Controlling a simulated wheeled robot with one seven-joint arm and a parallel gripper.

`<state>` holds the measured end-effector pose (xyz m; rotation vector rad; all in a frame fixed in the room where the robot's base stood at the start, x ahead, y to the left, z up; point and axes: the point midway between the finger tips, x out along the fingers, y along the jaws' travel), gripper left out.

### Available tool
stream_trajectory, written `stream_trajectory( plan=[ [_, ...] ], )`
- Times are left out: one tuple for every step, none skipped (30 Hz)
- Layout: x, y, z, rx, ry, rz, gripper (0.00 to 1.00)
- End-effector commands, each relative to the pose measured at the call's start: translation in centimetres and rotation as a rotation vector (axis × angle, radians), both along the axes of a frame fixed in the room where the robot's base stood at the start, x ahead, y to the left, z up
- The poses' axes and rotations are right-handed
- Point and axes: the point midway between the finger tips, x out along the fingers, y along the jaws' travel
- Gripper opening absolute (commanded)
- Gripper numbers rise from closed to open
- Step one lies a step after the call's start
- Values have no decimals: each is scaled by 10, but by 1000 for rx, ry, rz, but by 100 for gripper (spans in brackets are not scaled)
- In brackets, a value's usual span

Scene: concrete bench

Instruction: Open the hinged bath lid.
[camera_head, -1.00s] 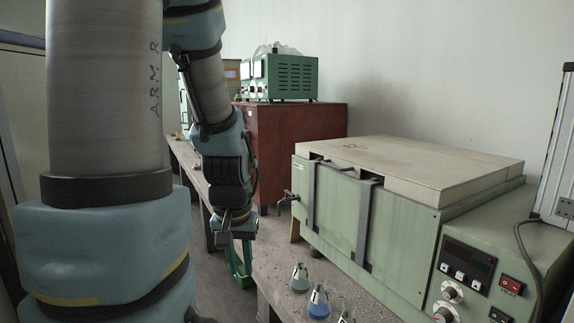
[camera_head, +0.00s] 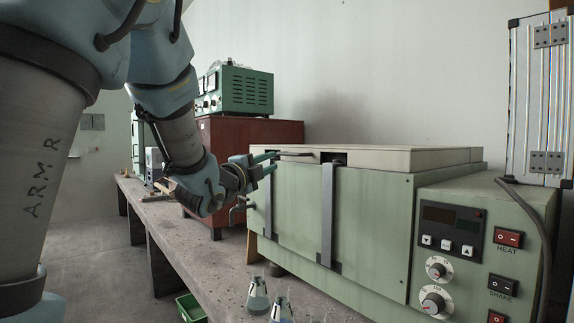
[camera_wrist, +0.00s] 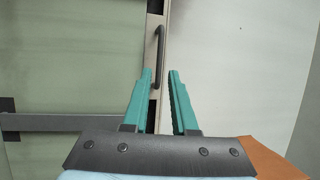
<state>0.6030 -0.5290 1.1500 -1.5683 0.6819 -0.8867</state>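The bath (camera_head: 375,220) is a pale green box on the bench, with a flat cream lid (camera_head: 420,157) lying shut on top. A dark bar handle (camera_head: 300,153) sticks out at the lid's front edge. My gripper (camera_head: 272,161) is at the front left of the bath, at about lid height, its teal fingers pointing toward the handle. In the wrist view, my gripper (camera_wrist: 160,76) is open and empty. The handle (camera_wrist: 158,55) shows ahead of and between the fingertips, apparently apart from them. The lid's pale top (camera_wrist: 240,60) fills the right side there.
Dark straps (camera_head: 328,215) run down the bath's front, and a tap (camera_head: 240,205) sticks out at its left. Flasks (camera_head: 258,295) stand on the bench in front. A control panel (camera_head: 465,255) and a ribbed metal case (camera_head: 540,100) are at the right.

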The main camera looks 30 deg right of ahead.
Motion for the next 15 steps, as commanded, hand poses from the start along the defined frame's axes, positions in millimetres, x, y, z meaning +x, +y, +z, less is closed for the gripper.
stream_trajectory(
  plan=[
    [3,-6,2,3,-1,-1,26],
    [6,-9,4,3,-1,0,26],
    [10,-14,5,3,1,0,26],
    [13,-19,5,3,2,1,26],
    [16,-23,7,2,2,1,26],
    [20,-29,8,3,3,2,26],
    [23,-34,10,3,1,1,26],
    [26,-39,10,3,2,1,26],
    [31,-45,12,2,3,1,26],
    [34,-49,13,2,3,2,26],
    [37,-54,14,2,3,3,26],
    [40,-59,14,3,4,3,26],
    [43,-63,15,3,3,2,26],
    [45,-66,16,2,4,2,26],
    [48,-70,16,2,4,2,26]
  ],
)
